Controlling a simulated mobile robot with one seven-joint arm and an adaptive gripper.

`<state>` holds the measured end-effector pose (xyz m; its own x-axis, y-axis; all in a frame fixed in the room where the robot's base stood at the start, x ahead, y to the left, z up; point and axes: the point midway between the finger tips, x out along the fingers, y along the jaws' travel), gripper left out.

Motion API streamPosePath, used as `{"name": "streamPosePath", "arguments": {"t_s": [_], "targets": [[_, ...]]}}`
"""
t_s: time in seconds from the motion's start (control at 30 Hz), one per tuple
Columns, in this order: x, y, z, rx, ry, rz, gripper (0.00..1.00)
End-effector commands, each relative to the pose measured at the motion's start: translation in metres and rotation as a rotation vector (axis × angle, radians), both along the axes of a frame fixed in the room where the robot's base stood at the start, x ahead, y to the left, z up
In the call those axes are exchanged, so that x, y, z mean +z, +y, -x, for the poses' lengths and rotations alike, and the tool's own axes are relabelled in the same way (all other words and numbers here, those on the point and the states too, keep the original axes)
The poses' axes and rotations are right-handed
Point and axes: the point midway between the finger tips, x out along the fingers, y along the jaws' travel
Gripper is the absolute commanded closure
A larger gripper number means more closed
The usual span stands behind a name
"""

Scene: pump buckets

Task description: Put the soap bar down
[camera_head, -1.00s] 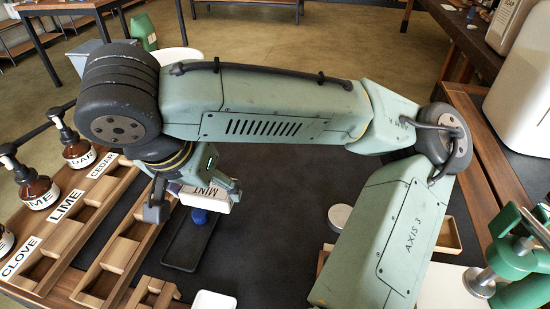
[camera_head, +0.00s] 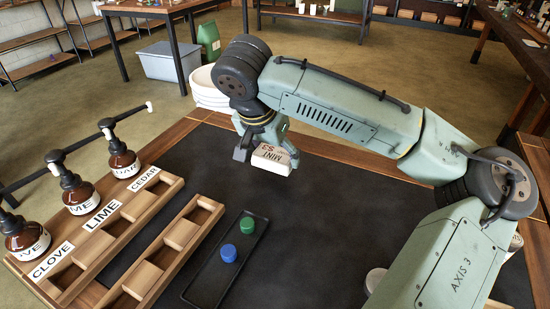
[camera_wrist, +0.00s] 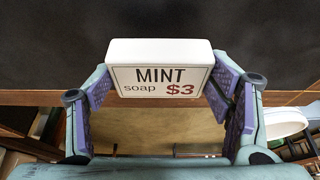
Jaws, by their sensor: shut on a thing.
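A white soap bar (camera_head: 271,159) labelled "MINT soap $3" is between the fingers of my gripper (camera_head: 263,146) in the head view. In the wrist view, the soap bar (camera_wrist: 160,68) is held by its two short ends between the purple finger pads of my gripper (camera_wrist: 160,85), with its label facing the camera. My gripper is shut on it near the far edge of the dark mat (camera_head: 310,200). The bar appears raised above the mat; the exact height is hard to tell.
A black tray (camera_head: 207,292) holds a green cap (camera_head: 247,225) and a blue cap (camera_head: 228,253). Wooden racks (camera_head: 165,187) and several brown pump bottles (camera_head: 121,160) stand at left. White bowls (camera_head: 207,88) are stacked behind my gripper. The mat's middle is clear.

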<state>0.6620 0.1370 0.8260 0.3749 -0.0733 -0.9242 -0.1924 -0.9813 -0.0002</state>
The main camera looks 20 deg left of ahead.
Motion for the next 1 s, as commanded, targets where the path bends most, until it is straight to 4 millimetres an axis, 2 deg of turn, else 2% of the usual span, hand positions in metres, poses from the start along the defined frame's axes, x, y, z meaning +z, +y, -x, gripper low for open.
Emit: {"name": "streamPosePath", "arguments": {"t_s": [0.1, 0.2, 0.5, 0.87, 0.9, 1.0], "targets": [[-0.001, 0.002, -0.016, -0.001, 0.0, 0.0, 0.59], [-0.003, 0.002, -0.022, 0.001, 0.0, 0.0, 0.59], [-0.036, 0.002, -0.022, 0.001, -0.001, 0.001, 0.59], [-0.041, 0.003, -0.021, 0.001, 0.001, -0.001, 0.59], [-0.04, 0.003, -0.021, 0.001, 0.001, -0.001, 0.25], [-0.04, 0.003, -0.021, 0.001, 0.001, -0.001, 0.18]]}}
